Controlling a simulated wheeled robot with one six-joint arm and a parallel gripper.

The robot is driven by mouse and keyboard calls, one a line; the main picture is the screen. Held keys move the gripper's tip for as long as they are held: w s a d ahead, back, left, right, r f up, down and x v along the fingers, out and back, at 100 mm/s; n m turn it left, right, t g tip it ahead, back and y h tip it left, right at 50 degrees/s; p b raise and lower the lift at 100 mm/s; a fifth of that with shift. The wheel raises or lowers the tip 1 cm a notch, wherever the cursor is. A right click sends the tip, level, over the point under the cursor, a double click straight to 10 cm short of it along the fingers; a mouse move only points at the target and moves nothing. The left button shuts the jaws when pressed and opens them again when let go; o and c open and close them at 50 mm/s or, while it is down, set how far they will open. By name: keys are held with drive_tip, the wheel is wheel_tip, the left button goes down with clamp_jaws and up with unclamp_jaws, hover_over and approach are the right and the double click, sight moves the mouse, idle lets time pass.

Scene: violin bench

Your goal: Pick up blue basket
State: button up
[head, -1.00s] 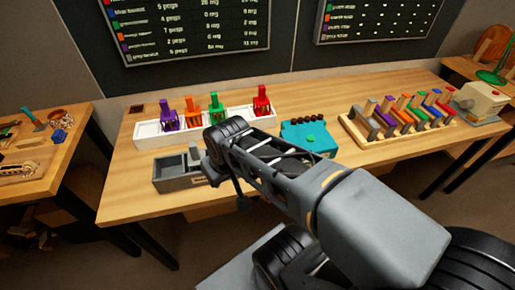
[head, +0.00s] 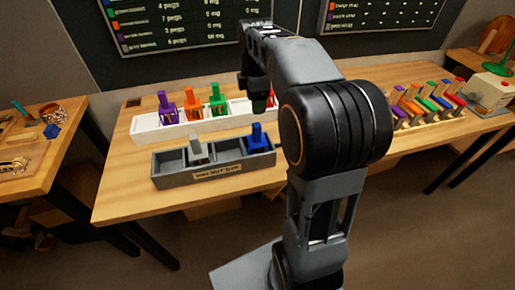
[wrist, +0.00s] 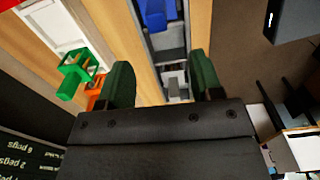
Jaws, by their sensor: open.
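The blue basket (head: 259,141) stands upright in the right compartment of the grey tray (head: 168,185), its thin stem pointing up. In the wrist view the blue basket (wrist: 155,14) shows at the top edge, beyond my fingertips. My gripper (head: 260,102) hangs above and behind the blue basket in the head view, apart from it. In the wrist view my gripper (wrist: 165,80) has its two green fingers spread wide with nothing held between them. The grey tray also shows between the fingers.
A grey basket (head: 196,153) stands in the same grey tray. Purple (head: 166,105), orange (head: 190,103) and green (head: 217,101) baskets stand in the white tray (head: 147,135) behind. A peg rack (head: 425,105) is at the right. My arm hides the table's middle.

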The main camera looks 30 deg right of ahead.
sight(257, 132)
drive_tip(key=f, duration=0.9)
drive_tip(key=f+b, duration=0.1)
drive_tip(key=f, duration=0.3)
drive_tip(key=shift+w+d+f, duration=0.2)
drive_tip(key=shift+w, duration=0.05)
clamp_jaws()
